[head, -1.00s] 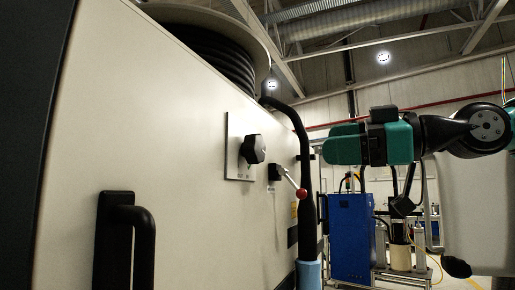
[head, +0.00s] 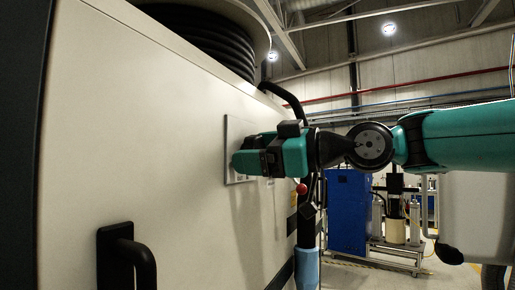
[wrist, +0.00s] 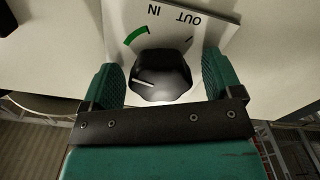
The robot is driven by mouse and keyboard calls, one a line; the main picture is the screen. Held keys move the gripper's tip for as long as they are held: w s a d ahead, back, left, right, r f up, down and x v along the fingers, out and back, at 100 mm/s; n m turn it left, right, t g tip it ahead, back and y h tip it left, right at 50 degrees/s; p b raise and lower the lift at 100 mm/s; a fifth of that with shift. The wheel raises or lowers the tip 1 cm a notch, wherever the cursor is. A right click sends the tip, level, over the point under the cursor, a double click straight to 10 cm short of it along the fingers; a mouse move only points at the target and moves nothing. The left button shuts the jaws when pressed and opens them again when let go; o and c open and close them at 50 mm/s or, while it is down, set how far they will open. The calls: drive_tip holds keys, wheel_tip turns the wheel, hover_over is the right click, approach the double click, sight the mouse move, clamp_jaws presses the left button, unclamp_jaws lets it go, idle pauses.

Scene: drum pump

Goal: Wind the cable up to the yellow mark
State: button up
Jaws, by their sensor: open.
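A black rotary knob (wrist: 160,80) sits on a pale plate (wrist: 215,14) marked IN and OUT, which read upside down in the wrist view. A green arc (wrist: 135,36) lies beside IN. The knob's white pointer line points left. My gripper (wrist: 160,76) is open, one green finger on each side of the knob; I cannot tell whether they touch it. In the head view, my gripper (head: 244,160) hides the knob and covers part of the plate (head: 234,130). The black cable (head: 205,40) is coiled on the reel above, and its free length (head: 285,95) hangs down. I see no yellow mark on it.
A red-tipped lever (head: 302,188) is close to the right of my gripper. A light-blue piece (head: 307,268) is at the cable's lower end. A black handle (head: 128,258) sticks out of the cabinet (head: 150,130) at lower left. A blue cabinet (head: 348,210) stands behind.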

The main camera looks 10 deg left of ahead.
drive_tip(key=shift+c, duration=0.2)
drive_tip(key=c, duration=0.9)
drive_tip(key=m, duration=0.5)
drive_tip(key=o, duration=0.9)
drive_tip(key=shift+o, duration=0.2)
drive_tip(key=shift+d, duration=0.1)
